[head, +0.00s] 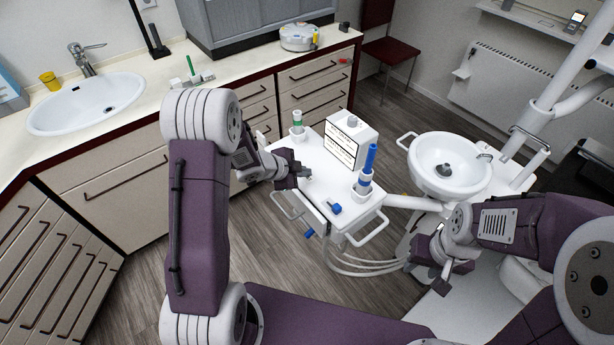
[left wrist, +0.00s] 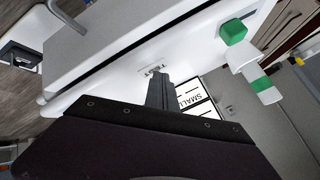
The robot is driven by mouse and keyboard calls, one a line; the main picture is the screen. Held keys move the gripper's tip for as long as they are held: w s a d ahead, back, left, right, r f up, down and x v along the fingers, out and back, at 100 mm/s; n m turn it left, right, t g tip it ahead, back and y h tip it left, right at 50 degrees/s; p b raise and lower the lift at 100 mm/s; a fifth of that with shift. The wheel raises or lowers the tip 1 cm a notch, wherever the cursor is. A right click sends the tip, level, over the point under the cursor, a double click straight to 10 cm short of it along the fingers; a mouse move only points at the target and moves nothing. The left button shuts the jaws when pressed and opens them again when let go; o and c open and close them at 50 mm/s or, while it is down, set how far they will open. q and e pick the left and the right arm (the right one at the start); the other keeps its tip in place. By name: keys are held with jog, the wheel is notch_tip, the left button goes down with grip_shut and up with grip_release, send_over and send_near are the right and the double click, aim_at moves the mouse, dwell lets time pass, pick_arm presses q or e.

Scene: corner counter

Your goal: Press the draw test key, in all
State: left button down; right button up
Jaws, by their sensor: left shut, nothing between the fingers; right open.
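My left gripper (head: 305,174) is shut and empty, over the left part of a white tray table (head: 322,203). In the left wrist view its dark closed fingers (left wrist: 157,80) point at a small pale fitting with dark lettering (left wrist: 152,70) on the white surface. The fingertips are at or very close to it; I cannot tell whether they touch. The lettering is too small to read, so I cannot confirm it is the draw test key. My right gripper (head: 438,272) is open and empty, low at the right, away from the tray table.
A white box with a printed label (head: 343,147) stands behind my left gripper.

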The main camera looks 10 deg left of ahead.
aim_at(305, 179)
pick_arm(q)
jog(key=shift+r, duration=0.1)
jog(key=shift+r+p, duration=0.8)
jog(key=shift+p, duration=0.1)
notch_tip(305, 179, up, 5)
jog(key=p, duration=0.5)
dwell(0.5)
